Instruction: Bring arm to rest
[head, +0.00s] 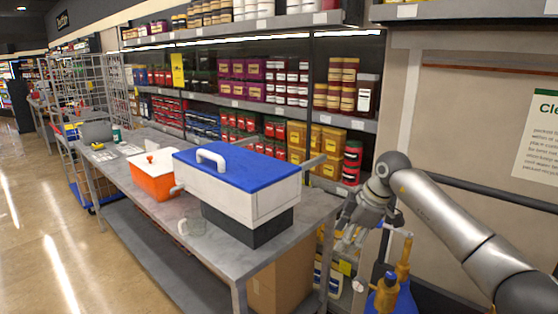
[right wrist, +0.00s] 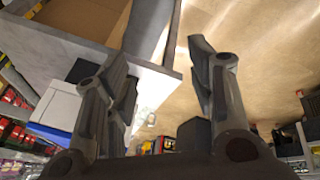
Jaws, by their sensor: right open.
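My right gripper (head: 350,236) hangs just off the right end of the grey table (head: 310,228) in the head view, fingers pointing down. In the right wrist view its two fingers (right wrist: 170,85) stand apart with nothing between them. It is open and empty. On the table is a white box with a blue lid and white handle (head: 240,172), on a dark base. The box also shows at the left in the right wrist view (right wrist: 55,107). My left gripper does not show in either view.
An orange container (head: 153,176) and a clear glass mug (head: 191,228) stand on the table. A cardboard box (head: 283,280) is underneath. Blue and yellow items (head: 390,295) stand below my right arm. Stocked shelves (head: 245,104) line the back. The floor at left (head: 45,225) is clear.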

